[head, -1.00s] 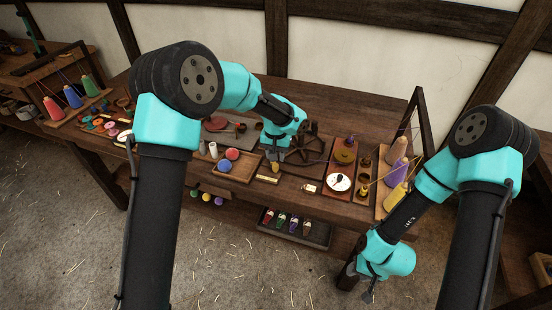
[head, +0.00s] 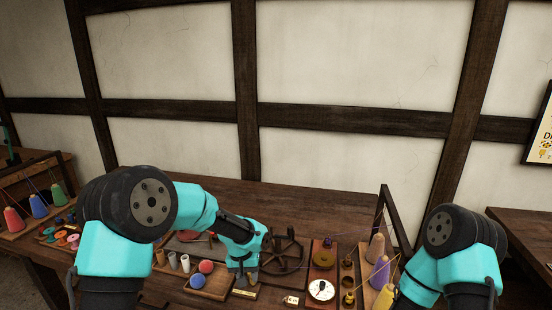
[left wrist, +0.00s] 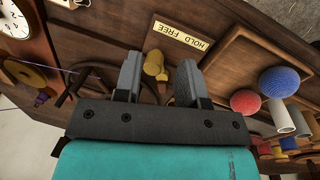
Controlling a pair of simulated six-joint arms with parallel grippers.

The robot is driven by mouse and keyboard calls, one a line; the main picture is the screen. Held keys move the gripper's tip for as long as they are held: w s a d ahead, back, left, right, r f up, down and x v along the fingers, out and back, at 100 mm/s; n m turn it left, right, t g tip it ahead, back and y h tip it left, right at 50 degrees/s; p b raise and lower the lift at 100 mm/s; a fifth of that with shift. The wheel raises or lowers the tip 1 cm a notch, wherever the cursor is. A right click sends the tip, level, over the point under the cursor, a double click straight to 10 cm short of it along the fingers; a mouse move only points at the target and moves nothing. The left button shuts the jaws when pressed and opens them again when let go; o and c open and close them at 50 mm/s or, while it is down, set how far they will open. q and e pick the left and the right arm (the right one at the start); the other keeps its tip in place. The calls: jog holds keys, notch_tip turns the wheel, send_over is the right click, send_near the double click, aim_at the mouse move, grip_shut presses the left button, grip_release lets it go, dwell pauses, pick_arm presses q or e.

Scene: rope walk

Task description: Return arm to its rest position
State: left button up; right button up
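My left gripper (head: 244,274) is over the front middle of the wooden workbench (head: 318,203). In the left wrist view its two fingers (left wrist: 158,76) are spread apart with nothing clamped between them. A small brass-coloured piece (left wrist: 154,62) shows in the gap, with space to both fingers; it seems to sit on the bench beyond the tips. A "HOLD FREE" plate (left wrist: 181,35) lies close by. My right arm's upper part shows at the right of the head view. Its gripper is below the frame, out of sight.
A tray (head: 217,293) with a red and a blue ball is left of my left gripper. A dark spoked wheel (head: 283,250) and a white dial (head: 321,290) are to its right. Yarn cones (head: 381,270) stand near my right arm. The bench's back strip is clear.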

pick_arm(q)
jog(key=s+a+f, duration=0.1)
jog(key=s, duration=0.1)
jog(key=s+a+f+n+h, duration=0.2)
jog(key=s+f, duration=0.1)
jog(key=shift+s+a+f+t, duration=0.1)
jog(key=shift+s+a+t, duration=0.05)
jog(key=shift+s+t, duration=0.2)
jog(key=s+a+f, duration=0.5)
jog(key=s+f, duration=0.3)
jog(key=s, duration=0.2)
jog(key=s+a+f, duration=0.4)
jog(key=s+f, duration=0.4)
jog(key=s, duration=0.2)
jog(key=shift+s+a+f, duration=0.3)
jog(key=shift+s+a, duration=0.05)
